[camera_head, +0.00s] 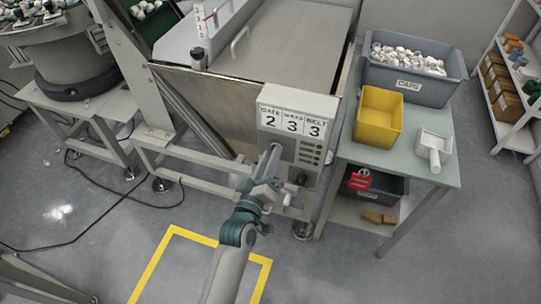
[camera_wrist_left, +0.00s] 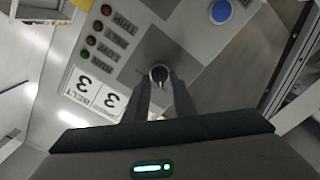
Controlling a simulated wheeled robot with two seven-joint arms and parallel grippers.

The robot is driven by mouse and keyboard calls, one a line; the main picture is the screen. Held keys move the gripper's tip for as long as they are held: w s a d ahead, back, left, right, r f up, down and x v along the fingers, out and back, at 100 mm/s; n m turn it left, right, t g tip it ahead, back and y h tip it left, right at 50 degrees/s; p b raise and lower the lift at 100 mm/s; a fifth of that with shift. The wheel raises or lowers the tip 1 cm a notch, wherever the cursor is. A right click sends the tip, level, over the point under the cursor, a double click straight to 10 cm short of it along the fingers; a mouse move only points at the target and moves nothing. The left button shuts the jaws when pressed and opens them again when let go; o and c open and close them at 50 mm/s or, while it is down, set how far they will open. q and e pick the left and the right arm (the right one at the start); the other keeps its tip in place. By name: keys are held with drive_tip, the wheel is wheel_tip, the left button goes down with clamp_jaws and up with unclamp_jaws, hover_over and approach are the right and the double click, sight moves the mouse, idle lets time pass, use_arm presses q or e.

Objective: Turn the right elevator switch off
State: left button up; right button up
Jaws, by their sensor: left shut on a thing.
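The grey control box (camera_head: 287,105) carries a sign reading 2, 3, 3, a row of small lamps (camera_head: 319,153) and a dark knob (camera_head: 301,178) low on its front. My left gripper (camera_head: 273,153) reaches up to the left part of the box front. In the left wrist view, my left gripper (camera_wrist_left: 160,84) is shut on a small dark switch (camera_wrist_left: 158,70) with a round base. A blue button (camera_wrist_left: 221,12) lies farther along the panel. My right gripper is not in view.
A table (camera_head: 421,180) at the right holds a yellow bin (camera_head: 378,117), a grey bin of caps (camera_head: 411,78) and a white scoop (camera_head: 434,147). A red tag (camera_head: 359,181) hangs below. A machine frame (camera_head: 190,158) stands left of the box.

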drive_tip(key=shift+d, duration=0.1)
use_arm(q)
drive_tip(key=o, duration=1)
drive_tip(key=shift+b+v, duration=1.3)
drive_tip(key=shift+v, duration=7.4)
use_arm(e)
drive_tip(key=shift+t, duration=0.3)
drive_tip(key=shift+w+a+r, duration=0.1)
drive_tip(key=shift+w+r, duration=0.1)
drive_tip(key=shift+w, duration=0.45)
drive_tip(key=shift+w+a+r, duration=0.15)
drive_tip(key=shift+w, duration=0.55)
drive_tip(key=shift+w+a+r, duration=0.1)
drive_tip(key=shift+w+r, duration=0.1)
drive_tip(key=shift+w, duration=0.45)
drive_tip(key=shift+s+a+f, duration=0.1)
